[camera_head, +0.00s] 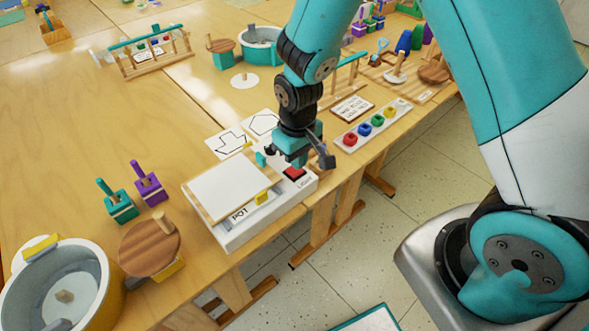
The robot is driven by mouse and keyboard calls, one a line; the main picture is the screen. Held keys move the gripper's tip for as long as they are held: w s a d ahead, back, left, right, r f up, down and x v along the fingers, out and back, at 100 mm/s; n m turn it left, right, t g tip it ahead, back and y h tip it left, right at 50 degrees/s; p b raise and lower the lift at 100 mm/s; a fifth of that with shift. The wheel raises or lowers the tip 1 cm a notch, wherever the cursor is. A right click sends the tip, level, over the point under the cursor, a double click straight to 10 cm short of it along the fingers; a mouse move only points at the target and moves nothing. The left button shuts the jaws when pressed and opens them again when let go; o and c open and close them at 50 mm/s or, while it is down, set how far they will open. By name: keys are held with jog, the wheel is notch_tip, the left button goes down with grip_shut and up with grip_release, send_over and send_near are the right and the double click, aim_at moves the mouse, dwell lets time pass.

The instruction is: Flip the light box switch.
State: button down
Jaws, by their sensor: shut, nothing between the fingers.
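The light box (234,234) is a low white box with a pale panel (229,190) on top, near the table's front edge. A red switch (293,173) sits on its right end beside the word LIGHT. A small yellow piece (262,198) is at the panel's front edge. My gripper (286,162) points down just above and behind the red switch, and it is shut and empty. Whether its fingertips touch the switch or the box cannot be told from this view. The gripper hides part of the box's back right area.
Right of the box, a white strip holds several coloured knobs (364,130). Outline cards (229,142) lie behind it. To the left stand a green block (120,206), a purple block (149,187), a round wooden lid (149,243) and a round tub (60,290).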

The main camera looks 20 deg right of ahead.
aim_at(297, 172)
jog(key=shift+f+b, duration=0.9)
jog(key=shift+f, duration=0.45)
dwell(0.5)
jog(key=shift+r+p, duration=3.15)
jog(key=shift+r, duration=0.4)
jog(key=shift+r, duration=0.2)
jog(key=s+a+r+n+y, duration=0.1)
jog(key=s+a+r+y, duration=0.1)
jog(key=s+r, duration=0.7)
jog(key=s+a+r+n+y, duration=0.2)
jog(key=s+r, duration=0.7)
jog(key=r, duration=0.5)
jog(key=shift+s+a, duration=0.2)
jog(key=shift+s, duration=0.1)
jog(key=shift+n, duration=0.3)
